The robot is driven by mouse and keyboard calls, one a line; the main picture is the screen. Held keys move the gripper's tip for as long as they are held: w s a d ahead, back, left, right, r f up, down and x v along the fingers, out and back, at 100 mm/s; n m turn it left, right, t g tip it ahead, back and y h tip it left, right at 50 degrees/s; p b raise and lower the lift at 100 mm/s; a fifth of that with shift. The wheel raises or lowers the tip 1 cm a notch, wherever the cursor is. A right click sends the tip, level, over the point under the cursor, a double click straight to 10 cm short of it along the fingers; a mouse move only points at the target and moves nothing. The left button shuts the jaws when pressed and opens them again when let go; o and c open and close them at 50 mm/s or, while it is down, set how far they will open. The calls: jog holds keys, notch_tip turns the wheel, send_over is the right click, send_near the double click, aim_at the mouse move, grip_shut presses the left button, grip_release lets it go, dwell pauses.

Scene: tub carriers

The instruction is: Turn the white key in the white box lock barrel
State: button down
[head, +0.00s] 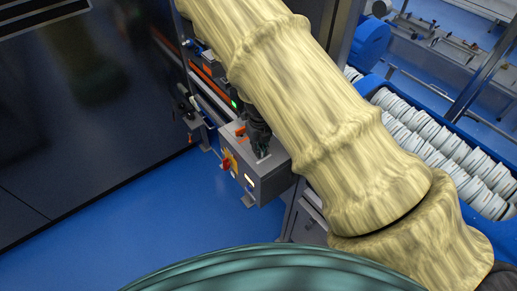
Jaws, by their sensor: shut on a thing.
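My gripper (261,150), dark and small in the head view, points down at the top of a light grey box (270,172) left of my arm. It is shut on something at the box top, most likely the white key. The key and the lock barrel cannot be made out; the fingers cover that spot. I cannot tell how far the key is in or turned. The box front carries a red knob on a yellow plate (228,161) and small lit labels.
My pale, bulky arm crosses the view and hides much of the middle. A dark cabinet (80,110) stands at the left. A blue tub (490,203) with rows of white items is at the right. The blue floor (130,220) is clear at lower left.

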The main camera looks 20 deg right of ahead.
jog(key=shift+n, duration=0.9)
jog(key=c, duration=1.4)
grip_release()
jog(key=shift+c, duration=0.2)
jog(key=shift+r, duration=0.1)
